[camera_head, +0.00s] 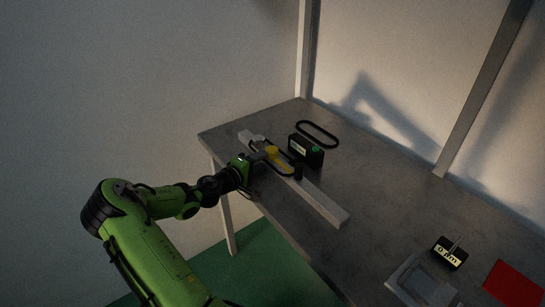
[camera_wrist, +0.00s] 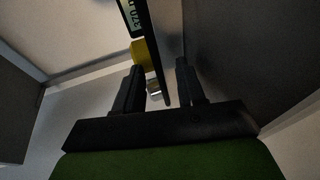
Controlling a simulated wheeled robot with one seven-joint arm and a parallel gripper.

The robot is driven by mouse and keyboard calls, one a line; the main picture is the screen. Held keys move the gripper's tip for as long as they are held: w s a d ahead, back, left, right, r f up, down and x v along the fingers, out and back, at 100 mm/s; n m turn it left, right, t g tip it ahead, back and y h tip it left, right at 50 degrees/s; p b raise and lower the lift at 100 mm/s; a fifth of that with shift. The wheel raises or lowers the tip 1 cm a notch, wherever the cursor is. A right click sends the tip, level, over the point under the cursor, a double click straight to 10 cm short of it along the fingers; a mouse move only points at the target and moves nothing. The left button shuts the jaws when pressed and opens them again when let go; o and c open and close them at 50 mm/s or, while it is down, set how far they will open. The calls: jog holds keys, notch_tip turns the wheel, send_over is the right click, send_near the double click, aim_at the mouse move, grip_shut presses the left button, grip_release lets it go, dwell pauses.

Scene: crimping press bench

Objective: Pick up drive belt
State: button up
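A black oval belt loop (camera_head: 317,134) lies flat on the bench near the back, behind a black box with a display. A second dark loop (camera_head: 286,168) seems to run around the yellow part of the long grey rail fixture (camera_head: 323,205). My gripper (camera_head: 256,158) is at the front side of that fixture, close to the yellow part (camera_head: 272,152). In the wrist view my gripper (camera_wrist: 156,84) has its fingers apart. A thin dark strip (camera_wrist: 160,55) reaches between them; I cannot tell whether it is a belt. The yellow part (camera_wrist: 144,54) is just beyond the left finger.
The black display box (camera_head: 306,150) stands behind the fixture; its readout shows in the wrist view (camera_wrist: 131,14). A small gauge (camera_head: 449,253), a grey tray (camera_head: 398,286) and a red sheet (camera_head: 515,284) are at the right. The bench middle (camera_head: 385,200) is clear.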

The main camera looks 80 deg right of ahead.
grip_shut()
jog(key=shift+r, duration=0.1)
dwell(0.3)
